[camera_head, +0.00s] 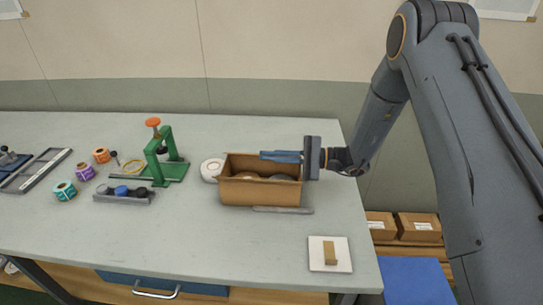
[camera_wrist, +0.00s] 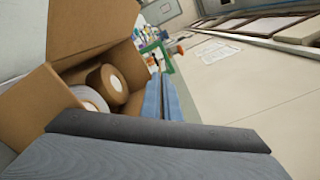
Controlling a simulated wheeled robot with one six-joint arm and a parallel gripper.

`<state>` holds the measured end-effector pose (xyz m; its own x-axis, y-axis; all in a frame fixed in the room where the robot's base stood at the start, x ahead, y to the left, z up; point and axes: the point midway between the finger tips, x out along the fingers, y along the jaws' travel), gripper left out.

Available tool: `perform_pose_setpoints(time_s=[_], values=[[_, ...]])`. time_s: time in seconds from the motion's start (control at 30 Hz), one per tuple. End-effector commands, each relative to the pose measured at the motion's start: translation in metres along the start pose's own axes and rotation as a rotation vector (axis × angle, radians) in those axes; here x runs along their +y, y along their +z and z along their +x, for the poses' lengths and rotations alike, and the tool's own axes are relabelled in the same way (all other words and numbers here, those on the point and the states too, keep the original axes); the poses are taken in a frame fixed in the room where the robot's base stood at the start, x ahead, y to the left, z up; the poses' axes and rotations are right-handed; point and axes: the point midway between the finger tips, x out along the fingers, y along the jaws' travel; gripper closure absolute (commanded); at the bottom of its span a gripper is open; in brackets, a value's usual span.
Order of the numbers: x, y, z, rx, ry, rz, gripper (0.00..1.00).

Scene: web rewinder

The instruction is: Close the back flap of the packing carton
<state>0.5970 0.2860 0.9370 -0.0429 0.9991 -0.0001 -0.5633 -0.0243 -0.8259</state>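The brown packing carton (camera_head: 258,191) stands open on the table in the head view, with rolls inside. In the wrist view the carton (camera_wrist: 95,32) is at the left, and tan tape rolls (camera_wrist: 108,82) show in it. My gripper (camera_head: 264,155) reaches in from the right, its blue fingers lying along the carton's back top edge. In the wrist view its fingers (camera_wrist: 162,80) lie close together with nothing seen between them. They partly cover the back edge in the head view. I cannot tell the back flap apart from the back wall, or whether the fingers touch it.
A white roll (camera_head: 211,170) stands just left of the carton. A grey bar (camera_head: 283,210) lies in front of it. A green stand (camera_head: 163,160) and several coloured spools are farther left. A white pad (camera_head: 319,262) lies at front right. The table's front middle is clear.

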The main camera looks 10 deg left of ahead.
Motion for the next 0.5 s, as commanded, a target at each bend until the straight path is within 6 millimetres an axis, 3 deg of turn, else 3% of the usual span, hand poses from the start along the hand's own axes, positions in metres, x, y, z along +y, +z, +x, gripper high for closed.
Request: perform_pose_setpoints(time_s=[0.5], values=[[0.0071, -0.0003, -0.0002, 0.000, 0.000, -0.124, 1.00]])
